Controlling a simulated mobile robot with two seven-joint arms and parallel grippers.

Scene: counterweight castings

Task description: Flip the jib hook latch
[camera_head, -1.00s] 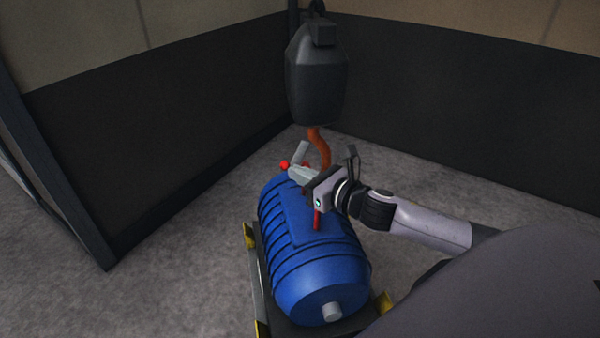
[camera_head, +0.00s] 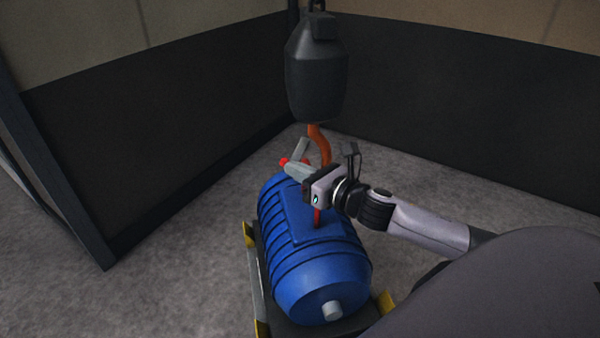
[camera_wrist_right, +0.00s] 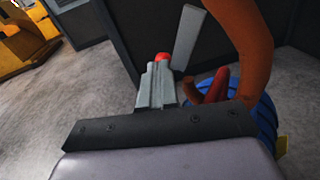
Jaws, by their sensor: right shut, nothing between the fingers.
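The orange-red jib hook (camera_head: 320,148) hangs under a dark block (camera_head: 316,75) above a blue ribbed casting. In the right wrist view the hook (camera_wrist_right: 248,45) curves down on the right. A pale grey bar, apparently the latch (camera_head: 301,149), slants beside the hook; it also shows in the right wrist view (camera_wrist_right: 188,38). A red knob (camera_head: 283,162) shows near the bar's lower end. My right gripper (camera_head: 290,167) is shut and empty, its fingertips at the red knob; whether they touch it I cannot tell. My left gripper is out of view.
The blue casting (camera_head: 312,255) lies in a dark cradle with yellow corners (camera_head: 262,328). A dark red piece (camera_head: 317,217) stands at the casting's top. Dark wall panels (camera_head: 450,105) enclose the corner behind. Grey floor (camera_head: 175,270) is clear at left.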

